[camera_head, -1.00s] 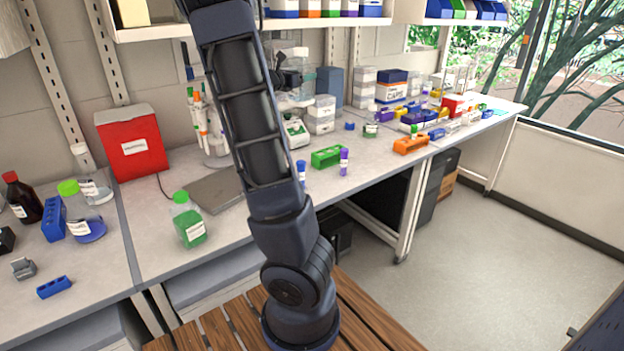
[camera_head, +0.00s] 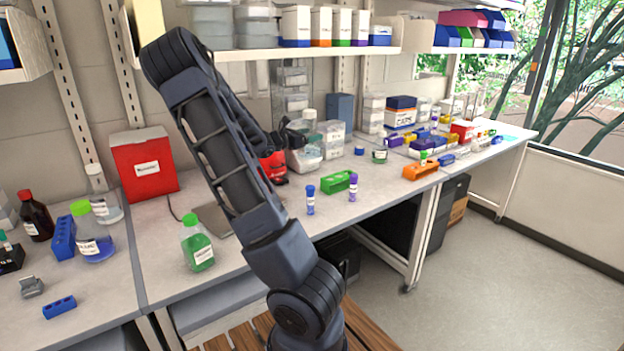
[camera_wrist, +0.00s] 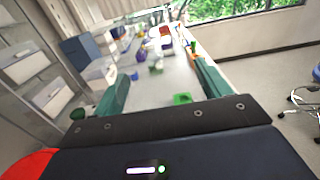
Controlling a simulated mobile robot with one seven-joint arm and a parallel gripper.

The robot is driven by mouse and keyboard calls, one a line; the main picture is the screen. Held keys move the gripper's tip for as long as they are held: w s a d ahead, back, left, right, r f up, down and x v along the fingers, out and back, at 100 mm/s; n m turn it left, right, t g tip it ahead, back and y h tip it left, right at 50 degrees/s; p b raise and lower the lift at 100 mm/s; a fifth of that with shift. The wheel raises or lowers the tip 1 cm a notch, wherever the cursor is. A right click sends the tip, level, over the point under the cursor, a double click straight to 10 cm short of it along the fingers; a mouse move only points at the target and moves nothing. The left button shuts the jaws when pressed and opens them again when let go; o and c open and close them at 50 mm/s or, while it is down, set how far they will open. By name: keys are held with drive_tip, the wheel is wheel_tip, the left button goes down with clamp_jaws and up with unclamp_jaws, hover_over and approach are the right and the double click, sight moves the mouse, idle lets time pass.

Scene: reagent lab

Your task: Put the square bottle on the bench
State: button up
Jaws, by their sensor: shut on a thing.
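My gripper (camera_head: 296,130) is partly hidden behind my arm in the head view, over the back of the bench (camera_head: 240,290). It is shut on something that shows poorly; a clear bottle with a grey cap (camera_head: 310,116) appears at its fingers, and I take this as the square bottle. In the wrist view the two teal fingers of my gripper (camera_wrist: 162,84) stand well apart, and I cannot make out the bottle's outline between them. A bottle with green liquid and a green cap (camera_head: 198,246) stands upright on the bench, away from my gripper.
A red device (camera_head: 272,165) and clear drawers (camera_head: 332,140) are close to my gripper. A red box (camera_head: 145,168) is at left. The shelf (camera_head: 240,52) overhangs the back.

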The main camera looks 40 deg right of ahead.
wheel_tip(320, 180, down, 16)
idle(0.7)
drive_tip(key=shift+f, duration=0.1)
drive_tip(key=o, duration=1.2)
drive_tip(key=shift+o, duration=0.2)
